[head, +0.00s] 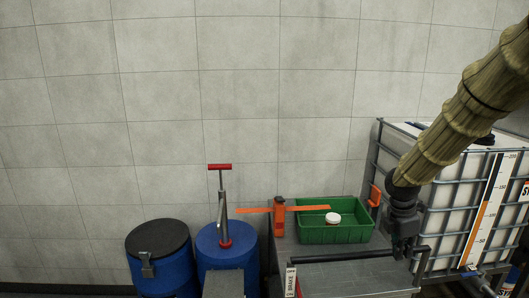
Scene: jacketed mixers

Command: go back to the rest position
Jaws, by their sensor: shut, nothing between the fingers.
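My arm comes down from the upper right in a tan ribbed sleeve. My gripper (401,250), dark and pointing down, is at its end, shut and empty. It is in front of the left side of the caged white tank and right of the green tray (335,234). The fingertips are small and dark against the tank's frame, so whether they touch anything is hard to tell.
The green tray holds a white round item (333,218) on a grey bench (345,278). A caged white tank (455,210) stands right. An orange bar (305,208), a blue drum with a red-handled pump (220,168), and a black-lidded blue drum (160,265) stand left.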

